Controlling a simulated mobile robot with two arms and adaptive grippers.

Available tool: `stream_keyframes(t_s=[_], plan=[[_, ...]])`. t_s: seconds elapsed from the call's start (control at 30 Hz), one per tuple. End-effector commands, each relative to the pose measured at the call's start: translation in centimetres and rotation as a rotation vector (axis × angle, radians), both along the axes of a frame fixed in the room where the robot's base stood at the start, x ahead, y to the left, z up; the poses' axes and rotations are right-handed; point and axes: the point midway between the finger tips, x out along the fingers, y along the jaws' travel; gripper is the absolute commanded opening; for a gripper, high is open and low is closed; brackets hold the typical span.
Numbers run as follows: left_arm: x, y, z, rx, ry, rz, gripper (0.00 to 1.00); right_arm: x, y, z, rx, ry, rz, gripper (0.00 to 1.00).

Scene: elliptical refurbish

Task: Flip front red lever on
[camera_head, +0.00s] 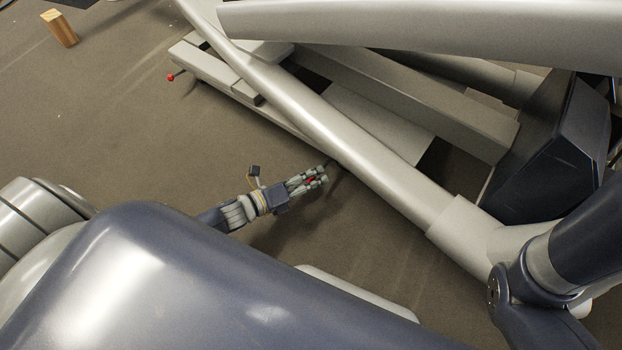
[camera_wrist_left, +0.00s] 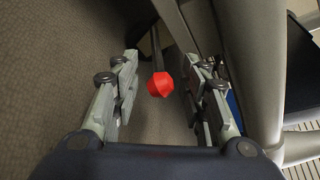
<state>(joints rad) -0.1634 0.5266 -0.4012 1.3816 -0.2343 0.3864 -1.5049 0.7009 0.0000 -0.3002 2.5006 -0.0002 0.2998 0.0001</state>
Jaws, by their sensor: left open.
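The red lever's round red knob (camera_wrist_left: 160,84) shows in the left wrist view between the two fingers of my left gripper (camera_wrist_left: 162,90), on a thin dark rod. The fingers stand apart on both sides, and I see no contact with the knob. In the head view, my left gripper (camera_head: 318,176) is beside the long grey tube of the elliptical machine, with a bit of the red knob (camera_head: 311,181) showing among its fingers. Another red knob (camera_head: 171,77) sits on a short rod at the far end of the machine's frame. My right gripper is not in view.
The elliptical's grey tubes (camera_head: 375,165) and dark housing (camera_head: 560,150) fill the right side of the head view. A wooden block (camera_head: 60,28) stands on the floor at the top left. The brown floor (camera_head: 120,130) to the left is mostly clear.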

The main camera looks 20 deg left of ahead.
Motion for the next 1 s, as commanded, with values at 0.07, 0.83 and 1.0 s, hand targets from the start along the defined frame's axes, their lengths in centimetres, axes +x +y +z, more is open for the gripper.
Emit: stream_keyframes(t_s=[0.07, 0.83, 1.0], plan=[[0.0, 0.0, 0.0, 0.000, 0.000, 0.000, 0.41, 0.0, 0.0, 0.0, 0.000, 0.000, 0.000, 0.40], [0.1, 0.1, -4.4, 0.003, 0.004, 0.004, 0.00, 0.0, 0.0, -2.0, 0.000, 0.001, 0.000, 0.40], [0.1, 0.2, -4.5, 0.005, 0.009, 0.005, 0.00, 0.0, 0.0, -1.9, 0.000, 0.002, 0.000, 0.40]])
